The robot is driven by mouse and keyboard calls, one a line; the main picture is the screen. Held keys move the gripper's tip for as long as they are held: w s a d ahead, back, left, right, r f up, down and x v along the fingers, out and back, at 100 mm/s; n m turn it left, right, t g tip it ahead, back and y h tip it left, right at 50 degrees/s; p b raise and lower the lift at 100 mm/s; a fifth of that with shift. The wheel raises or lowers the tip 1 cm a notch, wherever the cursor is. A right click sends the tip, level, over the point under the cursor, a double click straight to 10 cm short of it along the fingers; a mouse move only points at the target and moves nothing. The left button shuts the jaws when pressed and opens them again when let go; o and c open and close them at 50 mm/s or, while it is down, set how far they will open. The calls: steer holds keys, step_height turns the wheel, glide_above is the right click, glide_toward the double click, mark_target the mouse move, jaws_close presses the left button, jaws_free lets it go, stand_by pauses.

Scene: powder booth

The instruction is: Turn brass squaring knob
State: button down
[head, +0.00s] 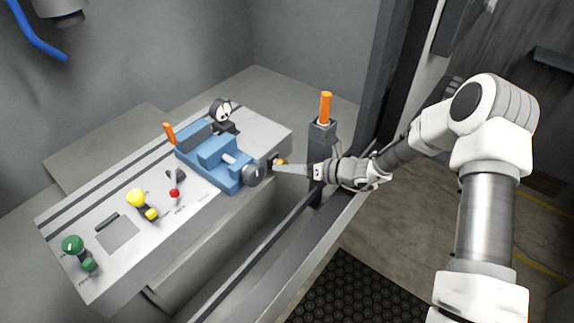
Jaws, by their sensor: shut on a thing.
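The brass squaring knob (282,162) is a small golden knob near the right end of the grey bench panel, just right of the blue fixture's dark round handwheel. My gripper (284,168) reaches in from the right over the dark rail, its pale fingers shut on the knob. The fingertips partly hide the knob, so its turn angle cannot be told.
The blue vise-like fixture (212,155) with its dark handwheel (256,174) sits close left of my fingers. An orange-handled tool stands in a dark post holder (322,135) just behind my gripper. Yellow (136,198), red (174,193) and green (73,244) controls line the panel.

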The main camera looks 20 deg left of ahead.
steer(key=shift+c, duration=1.7)
jaws_free()
steer(key=v, duration=1.7)
steer(key=shift+s+d, duration=0.15)
steer(key=shift+d, duration=0.05)
